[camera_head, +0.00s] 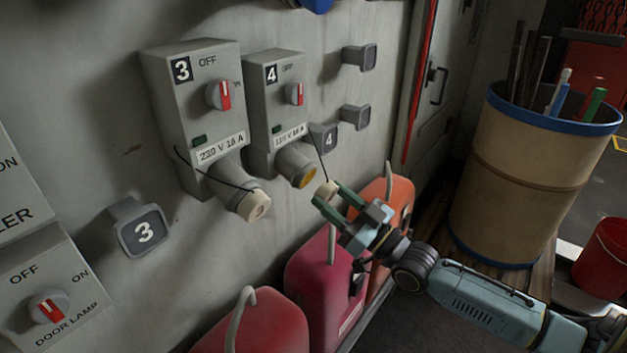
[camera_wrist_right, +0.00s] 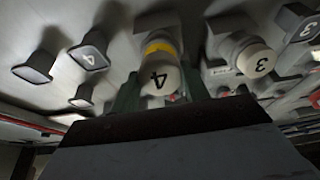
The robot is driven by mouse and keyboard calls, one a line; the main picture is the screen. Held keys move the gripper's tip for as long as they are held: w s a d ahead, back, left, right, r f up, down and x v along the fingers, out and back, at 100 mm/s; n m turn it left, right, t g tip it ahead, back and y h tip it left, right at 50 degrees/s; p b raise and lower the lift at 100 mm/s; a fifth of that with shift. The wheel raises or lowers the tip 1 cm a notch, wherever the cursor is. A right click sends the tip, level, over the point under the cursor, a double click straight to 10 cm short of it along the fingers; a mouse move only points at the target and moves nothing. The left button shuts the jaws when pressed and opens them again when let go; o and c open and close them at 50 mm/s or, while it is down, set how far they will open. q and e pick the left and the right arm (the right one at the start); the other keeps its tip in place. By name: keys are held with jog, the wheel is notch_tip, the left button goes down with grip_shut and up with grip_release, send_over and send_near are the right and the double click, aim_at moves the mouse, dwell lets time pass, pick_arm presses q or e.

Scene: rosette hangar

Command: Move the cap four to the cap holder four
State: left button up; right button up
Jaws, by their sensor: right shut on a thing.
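Cap four (camera_head: 326,189) is a cream cap on a thin black cord. My right gripper (camera_head: 331,194) is shut on it, just in front of the socket under box 4. The socket (camera_head: 297,165) shows its yellow inner ring, with the cap a little apart from it. In the right wrist view the cap (camera_wrist_right: 160,80) faces me with its 4 between the green fingers, and the yellow ring (camera_wrist_right: 160,47) shows behind it. Cap holder four (camera_head: 324,138) is a grey wall block marked 4, right of the socket; it also shows in the wrist view (camera_wrist_right: 90,57). My left gripper is not in view.
Box 3's socket wears its own cap (camera_head: 254,206); holder 3 (camera_head: 143,231) is at left. Two unmarked holders (camera_head: 359,57) (camera_head: 355,116) sit above right of holder four. Red and orange canisters (camera_head: 325,276) stand below my gripper. A barrel (camera_head: 528,180) stands at right.

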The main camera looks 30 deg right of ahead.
jog(key=shift+v, duration=1.4)
